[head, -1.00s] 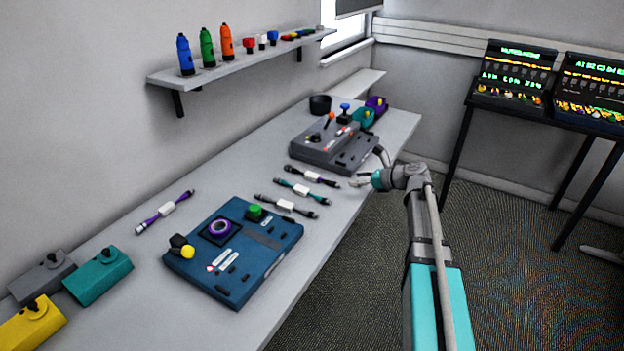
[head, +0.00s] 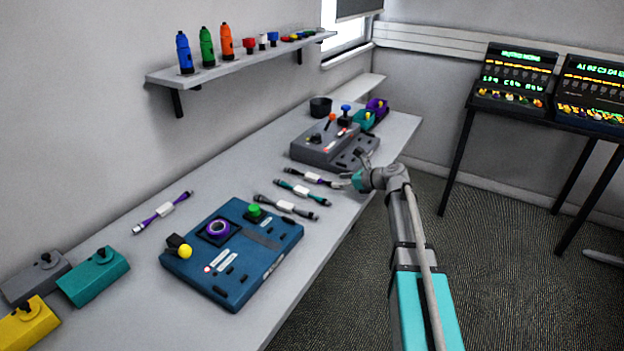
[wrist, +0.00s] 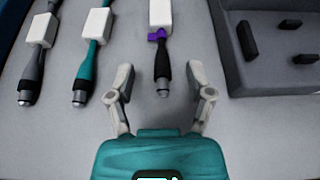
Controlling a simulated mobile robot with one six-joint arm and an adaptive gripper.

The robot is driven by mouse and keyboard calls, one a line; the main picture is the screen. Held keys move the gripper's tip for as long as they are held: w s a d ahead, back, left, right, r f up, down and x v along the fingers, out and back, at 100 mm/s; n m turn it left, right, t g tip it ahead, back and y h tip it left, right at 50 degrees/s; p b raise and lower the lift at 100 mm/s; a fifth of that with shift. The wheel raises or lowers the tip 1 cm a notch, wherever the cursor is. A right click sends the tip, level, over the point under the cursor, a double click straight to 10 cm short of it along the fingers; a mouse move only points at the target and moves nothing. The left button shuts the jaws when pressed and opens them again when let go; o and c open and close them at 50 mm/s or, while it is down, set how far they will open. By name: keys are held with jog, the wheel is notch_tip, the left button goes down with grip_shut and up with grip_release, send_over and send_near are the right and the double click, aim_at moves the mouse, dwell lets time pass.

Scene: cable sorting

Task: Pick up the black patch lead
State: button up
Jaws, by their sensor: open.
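Three leads lie side by side on the table by my gripper, each with a white tag and a metal tip. The rightmost lead (wrist: 164,72) has a black end and a purple part beside its tag; it also shows in the head view (head: 309,176). A teal lead (wrist: 90,52) and a grey lead (wrist: 34,62) lie to its left. I see no wholly black lead; the rightmost looks blackest near its tip. My gripper (wrist: 160,80) is open and empty, its fingers on either side of that black end. In the head view my gripper (head: 343,182) is at the table's right edge.
A grey control box (head: 325,145) stands close behind the leads, right of my gripper in the wrist view (wrist: 263,75). A blue control box (head: 235,250) sits in front. A purple lead (head: 163,211) lies farther left.

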aim_at(329, 181)
jog(key=b+x, duration=0.1)
jog(key=x, duration=0.2)
jog(key=shift+w+a+f, duration=0.2)
jog(key=shift+w+f, duration=0.05)
jog(key=shift+f, duration=0.1)
jog(key=shift+w+a+f+b, duration=0.1)
jog(key=shift+w+a+b, duration=0.2)
jog(key=shift+a+b, duration=0.15)
grip_shut()
